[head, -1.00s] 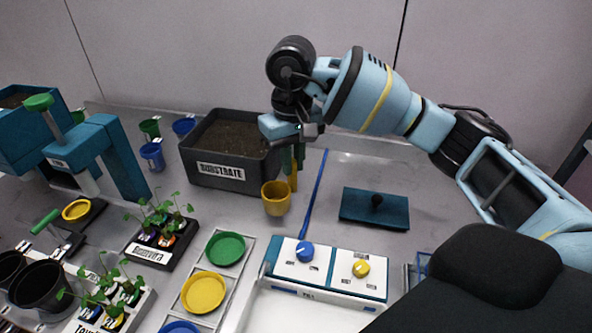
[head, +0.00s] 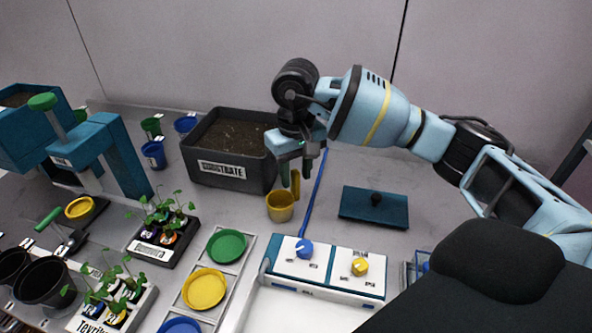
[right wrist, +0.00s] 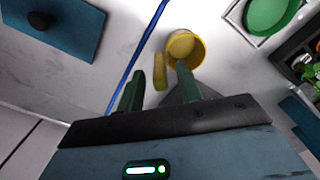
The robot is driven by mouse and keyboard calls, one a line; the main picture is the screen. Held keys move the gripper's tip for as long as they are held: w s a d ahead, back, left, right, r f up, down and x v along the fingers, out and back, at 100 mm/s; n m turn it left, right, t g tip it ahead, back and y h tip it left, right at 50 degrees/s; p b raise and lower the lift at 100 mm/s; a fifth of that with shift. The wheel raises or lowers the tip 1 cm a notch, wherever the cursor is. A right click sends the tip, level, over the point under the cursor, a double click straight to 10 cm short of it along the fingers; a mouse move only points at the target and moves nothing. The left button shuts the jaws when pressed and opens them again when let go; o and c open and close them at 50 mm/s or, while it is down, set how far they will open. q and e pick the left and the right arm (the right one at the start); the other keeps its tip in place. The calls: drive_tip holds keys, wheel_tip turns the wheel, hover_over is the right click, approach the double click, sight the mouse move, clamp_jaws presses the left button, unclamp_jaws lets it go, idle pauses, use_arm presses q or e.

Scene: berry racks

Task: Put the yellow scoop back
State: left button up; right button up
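The yellow scoop (head: 280,207) stands upright on the grey bench, in front of the substrate box, with its handle pointing up. In the right wrist view the scoop (right wrist: 186,46) shows its round cup and the handle end. My right gripper (head: 296,172) is above the scoop with its fingers spread. In the right wrist view the gripper (right wrist: 158,82) has a clear gap between its fingers, with the handle showing in that gap and apparently not clamped. My left gripper is not in view.
The black substrate box (head: 190,165) stands behind the scoop. A blue strip (head: 312,195) runs beside it, with a teal block (head: 374,208) to the right. The knob panel (head: 330,270) and a tray of coloured dishes (head: 245,250) are in front. Blue and green cups stand left.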

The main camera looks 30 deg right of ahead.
wheel_tip(320, 180, up, 12)
drive_tip(key=shift+r+p, duration=0.2)
drive_tip(key=shift+p, duration=0.1)
idle(0.4)
